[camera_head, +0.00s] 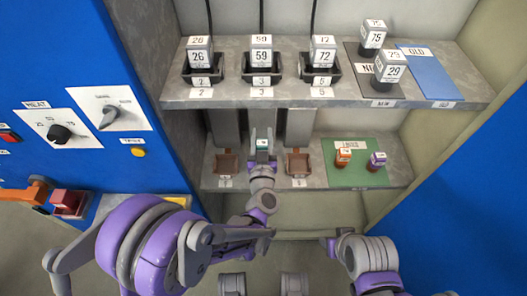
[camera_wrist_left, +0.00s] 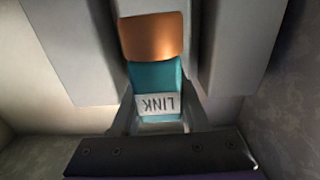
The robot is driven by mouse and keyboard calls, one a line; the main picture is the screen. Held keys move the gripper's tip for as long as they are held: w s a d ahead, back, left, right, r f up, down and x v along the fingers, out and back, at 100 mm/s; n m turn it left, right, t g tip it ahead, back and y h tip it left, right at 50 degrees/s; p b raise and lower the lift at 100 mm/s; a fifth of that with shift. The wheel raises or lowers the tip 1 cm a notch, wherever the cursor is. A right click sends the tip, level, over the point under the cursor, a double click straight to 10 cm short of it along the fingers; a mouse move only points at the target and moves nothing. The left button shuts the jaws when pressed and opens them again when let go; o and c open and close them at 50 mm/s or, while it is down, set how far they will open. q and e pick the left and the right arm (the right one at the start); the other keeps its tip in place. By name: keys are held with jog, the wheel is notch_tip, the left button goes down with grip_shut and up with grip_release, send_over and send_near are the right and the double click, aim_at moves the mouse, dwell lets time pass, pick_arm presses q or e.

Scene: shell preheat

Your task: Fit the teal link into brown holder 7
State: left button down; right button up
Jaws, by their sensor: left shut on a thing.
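The teal link (camera_head: 263,143) is in my left gripper (camera_head: 262,158), in front of the lower shelf, between two brown holders. In the left wrist view the teal link (camera_wrist_left: 156,80) has a copper end and an upside-down LINK label, and the left gripper (camera_wrist_left: 160,118) is shut on it. One brown holder (camera_head: 228,164) is left of the gripper and another (camera_head: 298,164) is right of it. Their number labels are too small to read surely. Any holder behind the gripper is hidden.
A green mat (camera_head: 374,152) carries an orange link (camera_head: 343,157) and a purple link (camera_head: 376,162). The upper shelf (camera_head: 340,92) holds black holders with numbered blocks, dark and blue mats. Grey columns stand behind the gripper. Blue panels flank both sides.

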pick_arm(q)
notch_tip(320, 180, down, 5)
jog(key=shift+f+b, duration=0.1)
jog(key=shift+b, duration=0.65)
jog(key=shift+f+b, duration=0.3)
jog(key=shift+c, duration=2)
grip_release()
jog(key=shift+r, duration=0.1)
